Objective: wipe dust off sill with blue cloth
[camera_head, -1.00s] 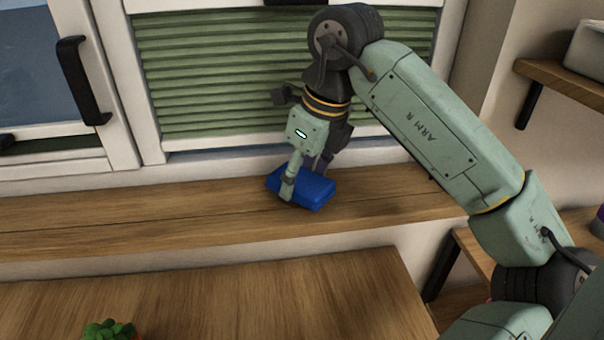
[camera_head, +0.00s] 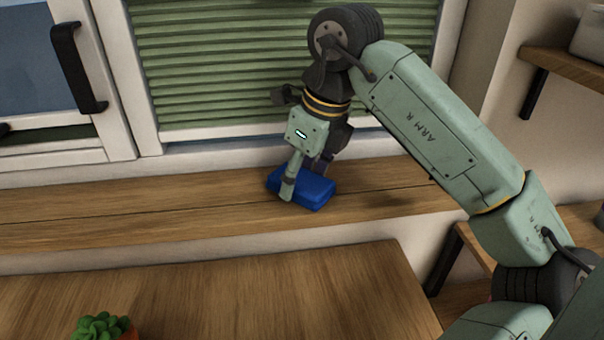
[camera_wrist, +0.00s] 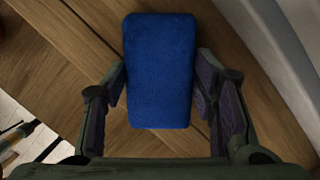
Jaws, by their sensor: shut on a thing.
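The blue cloth (camera_head: 318,190) is a thick folded block on the wooden sill (camera_head: 130,205) below the green blind. My gripper (camera_head: 300,180) points down at it with one finger over its near-left side; the far finger is mostly hidden. In the wrist view the cloth (camera_wrist: 160,70) lies lengthwise between the two fingers of my gripper (camera_wrist: 160,88), which is shut on it. The cloth appears to rest on the sill. A faint darker patch (camera_head: 400,198) shows on the sill right of the cloth; I cannot tell whether it is dust or shadow.
The window frame (camera_head: 120,110) with a black handle (camera_head: 78,68) stands behind the sill at left. A wooden table (camera_head: 250,290) lies in front, with a potted green plant (camera_head: 100,328) at its near left. Wall shelves (camera_head: 560,60) are at right. The sill left of the cloth is clear.

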